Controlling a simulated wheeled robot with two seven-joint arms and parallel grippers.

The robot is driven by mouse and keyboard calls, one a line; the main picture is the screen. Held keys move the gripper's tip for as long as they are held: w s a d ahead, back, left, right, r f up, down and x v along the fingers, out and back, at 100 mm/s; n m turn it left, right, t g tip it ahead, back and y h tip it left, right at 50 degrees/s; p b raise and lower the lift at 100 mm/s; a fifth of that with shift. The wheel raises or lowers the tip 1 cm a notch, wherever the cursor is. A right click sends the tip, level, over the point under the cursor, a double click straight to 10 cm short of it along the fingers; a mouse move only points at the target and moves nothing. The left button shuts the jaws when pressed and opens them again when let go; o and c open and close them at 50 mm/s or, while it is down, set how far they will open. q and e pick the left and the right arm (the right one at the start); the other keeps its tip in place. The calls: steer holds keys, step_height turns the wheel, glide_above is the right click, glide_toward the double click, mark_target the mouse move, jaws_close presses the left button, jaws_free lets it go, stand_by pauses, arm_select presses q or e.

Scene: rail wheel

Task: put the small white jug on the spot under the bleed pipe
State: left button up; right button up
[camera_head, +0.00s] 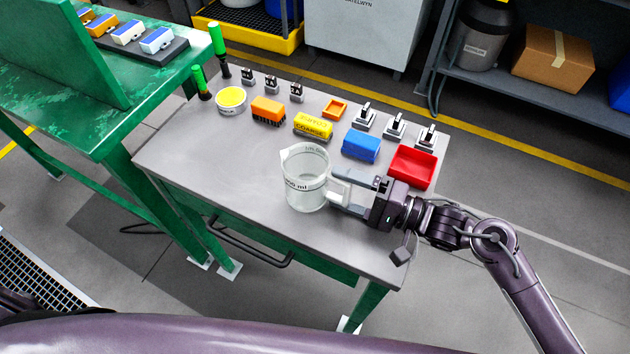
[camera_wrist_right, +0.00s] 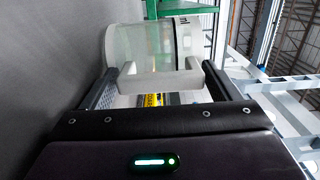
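The small whitish, see-through jug (camera_head: 305,192) with dark volume markings is upright at the front middle of the grey table top. I cannot tell whether its base touches the table. My right gripper (camera_head: 347,190) reaches it from the right, at its white handle. In the right wrist view the jug (camera_wrist_right: 155,42) appears sideways, and the handle (camera_wrist_right: 160,82) fits closely between the two fingers of my right gripper (camera_wrist_right: 160,85), which appears shut on it. My left gripper is not in view. No bleed pipe or spot under it is seen.
Brushes, a yellow-topped tin (camera_head: 231,99), orange, yellow and blue (camera_head: 361,146) blocks, a red tray (camera_head: 411,167) and small labelled stands fill the table's back. The front left of the grey table (camera_head: 190,150) is clear. A green bench (camera_head: 120,130) adjoins at left; shelves (camera_head: 500,85) stand behind right.

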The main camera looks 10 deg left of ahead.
steer(key=c, duration=1)
steer(key=shift+r, duration=0.1)
